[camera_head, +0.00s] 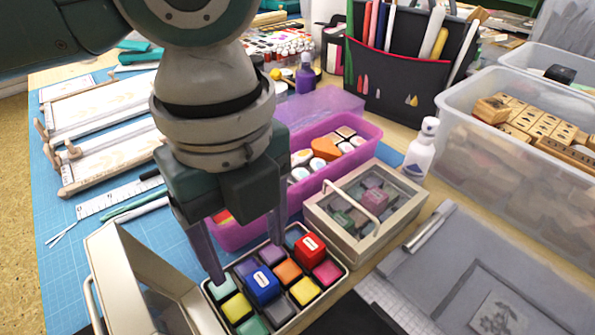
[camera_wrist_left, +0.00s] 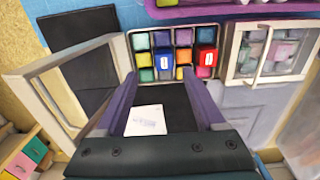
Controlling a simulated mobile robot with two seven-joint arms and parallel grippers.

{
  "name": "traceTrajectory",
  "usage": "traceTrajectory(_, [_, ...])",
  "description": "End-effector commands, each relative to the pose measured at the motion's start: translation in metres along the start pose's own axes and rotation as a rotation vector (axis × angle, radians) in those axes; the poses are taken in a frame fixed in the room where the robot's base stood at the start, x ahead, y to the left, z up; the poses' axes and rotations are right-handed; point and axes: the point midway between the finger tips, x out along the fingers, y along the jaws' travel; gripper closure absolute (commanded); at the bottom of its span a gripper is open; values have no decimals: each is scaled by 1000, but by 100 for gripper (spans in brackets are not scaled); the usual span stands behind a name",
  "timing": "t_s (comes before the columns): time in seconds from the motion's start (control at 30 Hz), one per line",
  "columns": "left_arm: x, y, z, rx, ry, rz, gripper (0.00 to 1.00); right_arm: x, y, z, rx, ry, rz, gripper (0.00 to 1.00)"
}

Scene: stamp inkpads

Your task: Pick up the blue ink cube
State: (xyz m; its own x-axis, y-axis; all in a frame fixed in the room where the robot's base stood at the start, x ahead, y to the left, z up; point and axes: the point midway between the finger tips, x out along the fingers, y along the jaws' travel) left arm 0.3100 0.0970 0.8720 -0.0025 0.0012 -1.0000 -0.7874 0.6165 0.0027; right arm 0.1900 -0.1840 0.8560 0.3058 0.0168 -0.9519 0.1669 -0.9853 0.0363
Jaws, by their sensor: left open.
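The blue ink cube (camera_head: 263,286) stands in an open tray (camera_head: 302,318) of colored inkpads, rising above its neighbors. It also shows in the left wrist view (camera_wrist_left: 163,61), beyond the fingertips. A red ink cube (camera_head: 310,249) stands to its right in the same tray, also raised; it shows in the left wrist view too (camera_wrist_left: 207,60). My left gripper (camera_head: 247,256) is open and empty, pointing down over the tray with its fingers spread near the blue cube. In the left wrist view the gripper (camera_wrist_left: 160,76) has only empty space between its fingers. My right gripper is not in view.
The tray's open lid (camera_head: 118,290) stands to the left. A closed glass-lidded box (camera_head: 325,226) is close on the right, and a pink bin (camera_head: 238,236) of stamps is behind. A white bottle (camera_head: 422,150) and a clear crate (camera_head: 462,158) stand further right.

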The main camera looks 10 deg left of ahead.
Motion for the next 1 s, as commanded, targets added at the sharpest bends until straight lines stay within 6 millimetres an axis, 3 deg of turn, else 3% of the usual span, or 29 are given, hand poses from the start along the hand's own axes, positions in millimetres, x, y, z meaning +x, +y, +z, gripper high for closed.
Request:
traceTrajectory(0.43, [58,-5,-4,-3,-1,0,29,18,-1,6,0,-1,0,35])
traceTrajectory(0.73, [62,-6,-4,-3,-1,-3,29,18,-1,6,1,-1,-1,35])
traceTrajectory(1.0, [62,-6,-4,-3,-1,-3,58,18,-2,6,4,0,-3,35])
